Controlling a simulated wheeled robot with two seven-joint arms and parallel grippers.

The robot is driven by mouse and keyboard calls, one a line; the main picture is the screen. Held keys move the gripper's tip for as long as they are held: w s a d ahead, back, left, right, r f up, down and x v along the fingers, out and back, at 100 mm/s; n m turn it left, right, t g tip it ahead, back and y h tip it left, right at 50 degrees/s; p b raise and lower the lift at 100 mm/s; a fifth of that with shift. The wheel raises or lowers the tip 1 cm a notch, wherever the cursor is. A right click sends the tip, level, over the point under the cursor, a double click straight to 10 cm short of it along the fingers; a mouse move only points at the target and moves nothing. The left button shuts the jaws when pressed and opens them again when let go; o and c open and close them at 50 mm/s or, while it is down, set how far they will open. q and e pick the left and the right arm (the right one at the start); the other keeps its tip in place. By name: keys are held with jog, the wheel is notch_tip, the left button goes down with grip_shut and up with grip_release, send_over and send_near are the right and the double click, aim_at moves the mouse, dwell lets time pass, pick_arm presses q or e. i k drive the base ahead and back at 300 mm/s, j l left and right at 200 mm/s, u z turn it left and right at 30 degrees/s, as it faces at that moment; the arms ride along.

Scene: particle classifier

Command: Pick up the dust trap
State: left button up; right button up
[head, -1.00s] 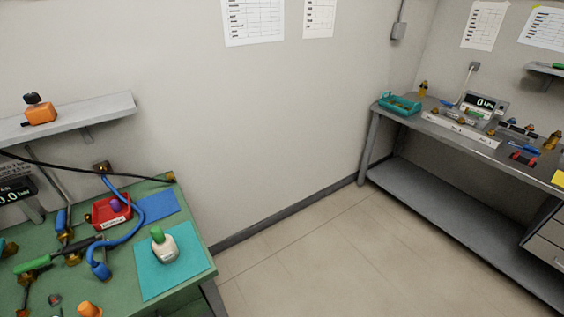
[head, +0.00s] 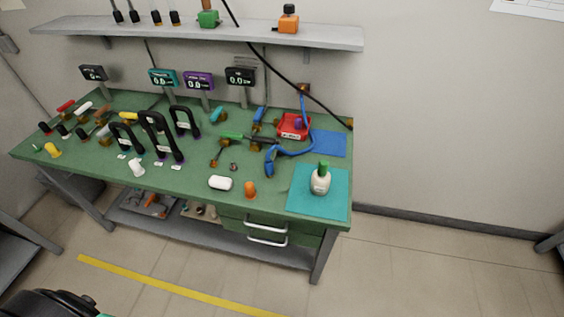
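I cannot tell for certain which object is the dust trap. On the green workbench (head: 190,178), a cream bottle with a green cap (head: 320,181) stands upright on a teal mat (head: 300,205) at the right end. A red tray (head: 293,126) with a small purple item in it lies behind, beside a curved blue hose (head: 270,160). A white rounded piece (head: 220,183) and an orange knob-like piece (head: 250,189) lie near the front edge. Neither of my grippers is in view.
A wall shelf (head: 200,36) above the bench holds a green item (head: 208,18) and an orange item (head: 289,20). Several black handles (head: 160,138) and small displays (head: 241,76) stand on the bench. Drawers (head: 268,233) sit below. The floor (head: 420,270) at right is clear.

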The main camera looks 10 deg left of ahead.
aim_at(320, 186)
jog(key=i+l+u, duration=0.3)
jog(key=l+u, duration=0.25)
jog(key=l, duration=0.15)
jog(key=i+l+u, duration=0.15)
jog(key=l+u, duration=0.4)
jog(key=l, duration=0.3)
jog(key=i, duration=0.05)
